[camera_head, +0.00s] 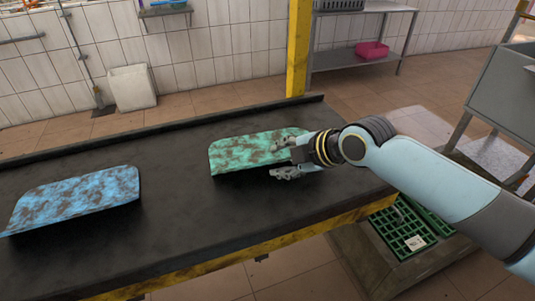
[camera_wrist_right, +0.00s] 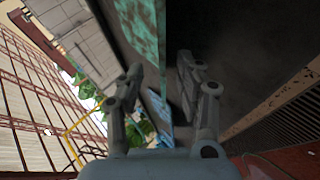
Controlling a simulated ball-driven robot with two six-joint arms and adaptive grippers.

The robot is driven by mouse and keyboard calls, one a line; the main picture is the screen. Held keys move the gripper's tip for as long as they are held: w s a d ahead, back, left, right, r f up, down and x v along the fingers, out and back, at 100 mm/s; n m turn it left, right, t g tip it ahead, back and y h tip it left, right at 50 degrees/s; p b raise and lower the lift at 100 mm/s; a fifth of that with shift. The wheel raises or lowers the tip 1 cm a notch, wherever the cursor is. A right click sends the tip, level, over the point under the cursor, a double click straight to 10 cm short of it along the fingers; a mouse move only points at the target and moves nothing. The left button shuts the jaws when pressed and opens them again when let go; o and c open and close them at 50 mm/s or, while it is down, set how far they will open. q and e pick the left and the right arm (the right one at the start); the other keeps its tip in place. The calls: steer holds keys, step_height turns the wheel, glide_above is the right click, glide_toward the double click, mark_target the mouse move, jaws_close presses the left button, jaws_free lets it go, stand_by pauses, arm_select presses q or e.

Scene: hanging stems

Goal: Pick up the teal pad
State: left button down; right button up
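The teal pad (camera_head: 240,151), mottled with brown patches, is on the dark tabletop (camera_head: 190,205) in the middle of the head view. My right gripper (camera_head: 277,160) is at its right end, one finger on the far side and one towards the near edge. In the right wrist view the fingers (camera_wrist_right: 160,66) are apart, with the teal pad (camera_wrist_right: 140,25) reaching into the space between them. I cannot tell whether either finger touches it. The gripper hides part of the pad's right end. My left gripper is not in view.
A similar blue pad (camera_head: 75,200) lies on the table to the left. The table has a raised back edge and a worn yellow front edge. A yellow post (camera_head: 299,50) stands behind it. A green crate (camera_head: 408,232) is below at the right. The tabletop between the pads is clear.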

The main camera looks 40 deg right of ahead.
steer(key=x, duration=0.4)
steer(key=shift+w+d+f, duration=0.15)
steer(key=shift+d+f, duration=0.1)
steer(key=shift+f, duration=0.1)
steer(key=shift+c, duration=0.4)
jaws_close()
